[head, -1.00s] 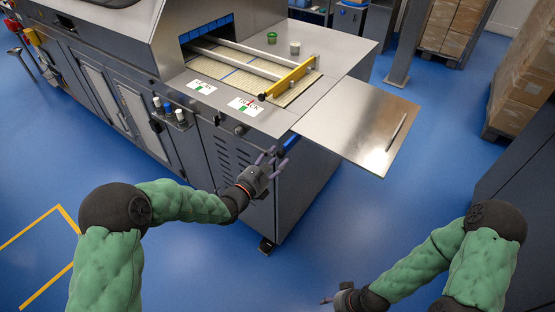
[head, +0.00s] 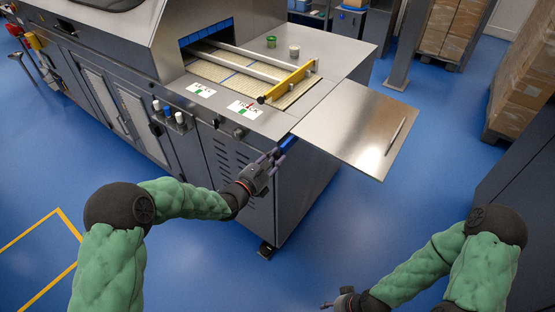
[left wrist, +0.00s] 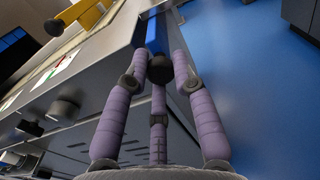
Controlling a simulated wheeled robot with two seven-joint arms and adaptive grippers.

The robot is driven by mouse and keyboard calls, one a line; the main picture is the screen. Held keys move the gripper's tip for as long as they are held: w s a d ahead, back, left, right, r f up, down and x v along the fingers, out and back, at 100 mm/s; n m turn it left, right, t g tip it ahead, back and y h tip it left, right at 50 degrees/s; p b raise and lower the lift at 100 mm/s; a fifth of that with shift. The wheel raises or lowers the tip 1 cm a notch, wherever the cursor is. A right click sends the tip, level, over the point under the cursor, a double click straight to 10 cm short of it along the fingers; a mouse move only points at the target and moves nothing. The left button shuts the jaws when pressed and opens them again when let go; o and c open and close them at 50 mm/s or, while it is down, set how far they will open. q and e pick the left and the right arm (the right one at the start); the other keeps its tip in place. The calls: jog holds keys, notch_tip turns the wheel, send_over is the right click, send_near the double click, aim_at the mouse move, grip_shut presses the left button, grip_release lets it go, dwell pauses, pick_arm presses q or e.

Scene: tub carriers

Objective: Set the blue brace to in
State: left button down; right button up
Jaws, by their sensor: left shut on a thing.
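The blue brace (head: 289,143) sits under the leaf's near edge at the machine's corner. In the left wrist view the brace (left wrist: 152,32) is a blue bar with a black knob (left wrist: 160,69) at its near end. My left gripper (head: 277,158) is at the brace's near end. Its purple fingers (left wrist: 160,72) are shut around the knob end, one on each side and one below. The bare metal leaf (head: 355,140) sticks out level from the machine's end. My right gripper (head: 328,304) hangs low at the bottom of the head view, away from the machine; its fingers are too small to judge.
Knobs (left wrist: 62,110) stick out of the front panel beside my left gripper. Blue floor (head: 350,225) is clear in front of the leaf. Boxes (head: 527,85) stand at the right.

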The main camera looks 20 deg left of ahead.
pick_arm(q)
jog(key=a, duration=0.1)
jog(key=w+a, duration=0.1)
jog(key=a, duration=0.1)
jog(key=shift+w+a+r, duration=0.15)
jog(key=shift+r, duration=0.15)
jog(key=c, duration=1)
grip_release()
jog(key=shift+f, duration=0.1)
jog(key=v, duration=1.2)
